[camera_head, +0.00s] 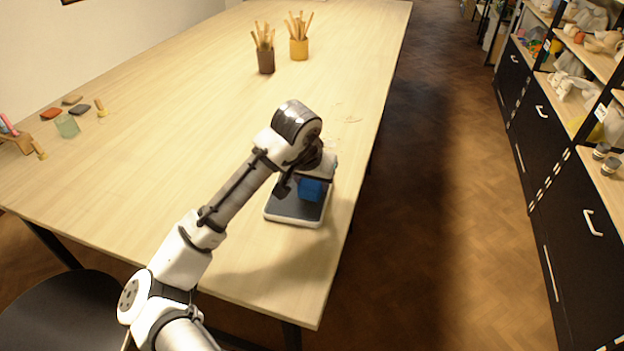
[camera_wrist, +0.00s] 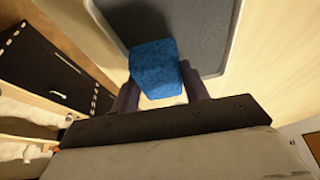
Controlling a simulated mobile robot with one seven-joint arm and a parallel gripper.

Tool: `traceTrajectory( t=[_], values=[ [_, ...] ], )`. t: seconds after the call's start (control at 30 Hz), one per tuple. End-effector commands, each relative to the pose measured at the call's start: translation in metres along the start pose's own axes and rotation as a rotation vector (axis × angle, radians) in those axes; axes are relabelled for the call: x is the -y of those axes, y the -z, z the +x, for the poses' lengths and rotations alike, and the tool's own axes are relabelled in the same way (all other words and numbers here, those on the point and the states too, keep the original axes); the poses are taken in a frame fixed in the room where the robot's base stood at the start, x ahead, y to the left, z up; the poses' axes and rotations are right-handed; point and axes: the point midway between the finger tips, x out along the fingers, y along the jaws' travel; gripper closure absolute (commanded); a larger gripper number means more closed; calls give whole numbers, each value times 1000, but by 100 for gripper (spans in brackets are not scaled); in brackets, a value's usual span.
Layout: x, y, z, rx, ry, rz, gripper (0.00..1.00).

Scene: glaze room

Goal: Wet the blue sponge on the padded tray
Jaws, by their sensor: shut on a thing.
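A blue sponge (camera_head: 312,188) is at the padded tray (camera_head: 293,219), near the right edge of the long wooden table. The tray has a dark grey pad and a pale rim. My gripper (camera_wrist: 160,88) is shut on the sponge, with one finger on each side of it in the wrist view. The sponge (camera_wrist: 155,66) shows in front of the tray's dark pad (camera_wrist: 190,30) there. I cannot tell whether the sponge touches the pad. My wrist hides the far part of the tray in the head view. No water shows clearly.
Two tool cups, one brown (camera_head: 266,61) and one yellow (camera_head: 299,49), stand farther back on the table (camera_head: 180,130). Black cabinets with shelves (camera_head: 545,130) line the right, across open floor.

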Motion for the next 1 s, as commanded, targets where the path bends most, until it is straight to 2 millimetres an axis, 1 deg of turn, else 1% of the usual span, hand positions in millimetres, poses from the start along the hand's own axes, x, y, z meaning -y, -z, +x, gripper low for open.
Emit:
traceTrajectory(
  t=[0.73, 1.0],
  values=[
    [0, -3, 8, 0, 0, 0, 73],
    [0, -3, 8, 0, 0, 0, 73]
  ],
)
